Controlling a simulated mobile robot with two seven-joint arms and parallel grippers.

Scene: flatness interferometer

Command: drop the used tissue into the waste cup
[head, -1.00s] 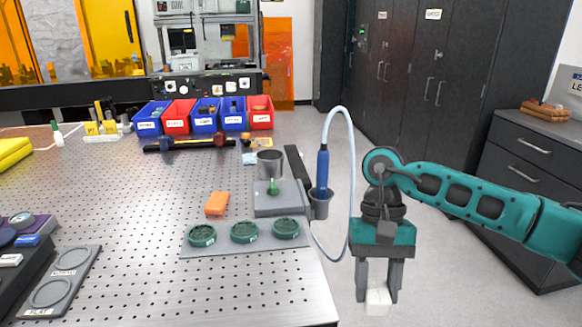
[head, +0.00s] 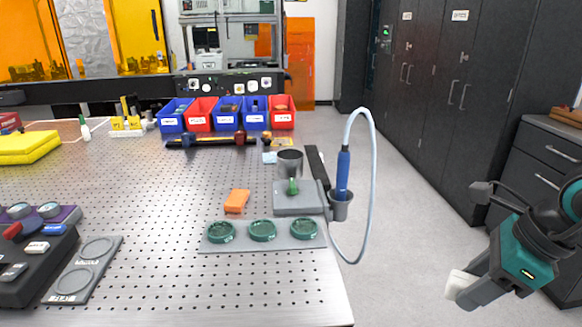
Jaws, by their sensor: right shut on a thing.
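My right gripper (head: 468,293) is at the lower right, off the table's right edge and over the floor. It is tilted, its fingers pointing left and down, and shut on a small white piece, the used tissue (head: 459,284). A grey, open-topped cup (head: 290,163), which looks like the waste cup, stands upright on the table behind the grey block with the green knob. The tissue is well apart from it, to the right and nearer. The inside of the cup is mostly hidden. My left gripper is not in view.
A blue pen-like tool (head: 343,172) stands in a holder (head: 341,207) at the table's right edge, its pale hose (head: 373,190) looping out over the floor. A tray (head: 285,242) with green round dishes and an orange block (head: 237,201) lie nearer. Bins (head: 230,118) stand behind.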

